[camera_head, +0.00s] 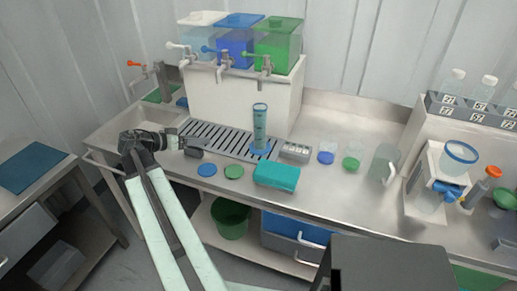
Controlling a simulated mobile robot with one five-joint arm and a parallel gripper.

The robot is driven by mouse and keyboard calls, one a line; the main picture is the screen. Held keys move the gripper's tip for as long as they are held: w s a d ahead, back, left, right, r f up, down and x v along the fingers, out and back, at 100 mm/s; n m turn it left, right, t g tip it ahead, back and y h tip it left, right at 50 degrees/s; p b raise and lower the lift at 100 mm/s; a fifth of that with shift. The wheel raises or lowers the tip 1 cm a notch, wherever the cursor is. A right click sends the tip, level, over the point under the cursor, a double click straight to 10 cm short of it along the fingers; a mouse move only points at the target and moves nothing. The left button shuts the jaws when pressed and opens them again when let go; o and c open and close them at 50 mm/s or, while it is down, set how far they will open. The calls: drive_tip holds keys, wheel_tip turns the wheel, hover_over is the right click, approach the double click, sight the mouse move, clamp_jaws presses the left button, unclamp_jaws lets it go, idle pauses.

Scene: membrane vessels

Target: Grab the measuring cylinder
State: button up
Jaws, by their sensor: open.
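The measuring cylinder (260,128) is a tall, clear blue-tinted tube with a blue foot. It stands upright near the right end of the slotted drain grate on the metal counter, in front of the white dispenser stand. My gripper (196,148) is at the end of my arm, to the left of the cylinder and apart from it. It is over the left part of the grate and holds nothing that I can see. Its fingers are small and dark in this view.
A teal box (277,175), a blue lid (207,169) and a green lid (234,171) lie in front of the cylinder. A grey device (296,151) sits close to its right. Three tanks with taps (265,62) stand behind and above. A clear jug (383,163) stands further right.

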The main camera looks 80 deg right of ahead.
sight(260, 129)
drive_tip(key=s+d+r+m+g+b, duration=0.1)
drive_tip(key=s+d, duration=0.3)
drive_tip(key=s, duration=0.4)
drive_tip(key=s+d+r+m+g+b, duration=0.1)
drive_tip(key=s+d+r+m+g, duration=0.1)
drive_tip(key=s, duration=0.6)
drive_tip(key=s+d+r+m+g+b, duration=0.1)
drive_tip(key=s+d+m+g, duration=0.2)
drive_tip(key=s+d, duration=0.4)
drive_tip(key=shift+s+r+m, duration=0.15)
drive_tip(key=shift+s+m, duration=0.5)
drive_tip(key=shift+m, duration=0.15)
clamp_jaws()
